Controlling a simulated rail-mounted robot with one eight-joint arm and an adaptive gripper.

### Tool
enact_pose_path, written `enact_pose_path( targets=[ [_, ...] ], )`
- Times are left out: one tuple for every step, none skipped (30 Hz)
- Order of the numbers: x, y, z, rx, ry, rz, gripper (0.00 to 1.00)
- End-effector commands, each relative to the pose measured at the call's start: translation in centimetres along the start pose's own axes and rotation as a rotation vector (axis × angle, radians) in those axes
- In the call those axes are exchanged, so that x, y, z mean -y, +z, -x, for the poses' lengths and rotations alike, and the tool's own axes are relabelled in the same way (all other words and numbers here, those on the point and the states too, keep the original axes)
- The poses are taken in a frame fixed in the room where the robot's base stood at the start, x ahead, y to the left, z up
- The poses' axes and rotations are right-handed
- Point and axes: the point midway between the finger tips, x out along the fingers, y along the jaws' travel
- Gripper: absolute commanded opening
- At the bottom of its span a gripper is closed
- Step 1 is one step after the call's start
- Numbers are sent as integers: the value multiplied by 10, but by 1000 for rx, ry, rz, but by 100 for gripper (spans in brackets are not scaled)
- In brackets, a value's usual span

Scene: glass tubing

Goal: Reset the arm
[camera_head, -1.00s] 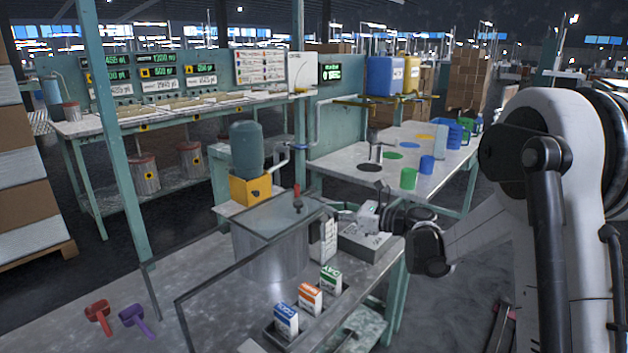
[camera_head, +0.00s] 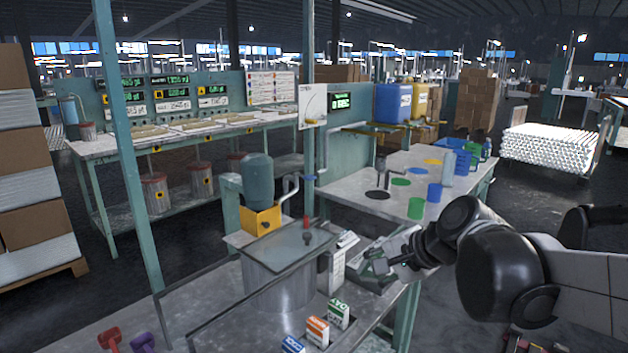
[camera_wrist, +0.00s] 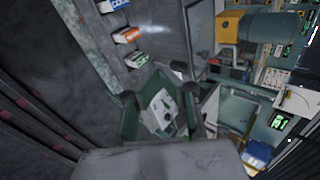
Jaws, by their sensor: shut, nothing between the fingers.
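My arm reaches in from the right in the head view, and my gripper (camera_head: 376,266) is over the right edge of the near workbench (camera_head: 200,325). It is shut with nothing held, beside the white box (camera_head: 338,262). In the wrist view my gripper (camera_wrist: 168,100) shows low in the middle, above a grey surface. The exact gap between fingertips and bench cannot be told.
Blue, orange and green-labelled cartons (camera_head: 317,331) stand near the bench front, by a metal drum (camera_head: 280,285) under a glass-like sheet. Behind is a table (camera_head: 340,203) with cups. Open floor (camera_head: 520,190) lies to the right.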

Motion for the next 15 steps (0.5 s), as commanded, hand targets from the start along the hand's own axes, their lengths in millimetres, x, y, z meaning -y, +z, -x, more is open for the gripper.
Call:
enact_pose_path(
  targets=[
    [-8, 7, 14, -22, 27, 65, 0],
    [-14, 10, 20, -35, 44, 106, 0],
    [-21, 14, 28, -52, 67, 161, 0],
    [-27, 16, 34, -65, 84, 203, 0],
    [-32, 19, 40, -77, 102, 245, 0],
    [-40, 22, 48, -92, 126, 300, 0],
    [-46, 24, 54, -103, 144, 342, 0],
    [-52, 27, 60, -114, 164, 384, 0],
    [-60, 30, 68, -127, 189, 440, 0],
    [-66, 32, 74, -136, 209, 482, 0],
    [-72, 34, 79, -145, 229, 524, 0],
    [-80, 36, 87, -156, 256, 580, 0],
    [-87, 38, 92, -165, 276, 621, 0],
    [-93, 39, 98, -172, 296, 662, 0],
    [-100, 41, 104, -182, 323, 715, 0]
  ],
)
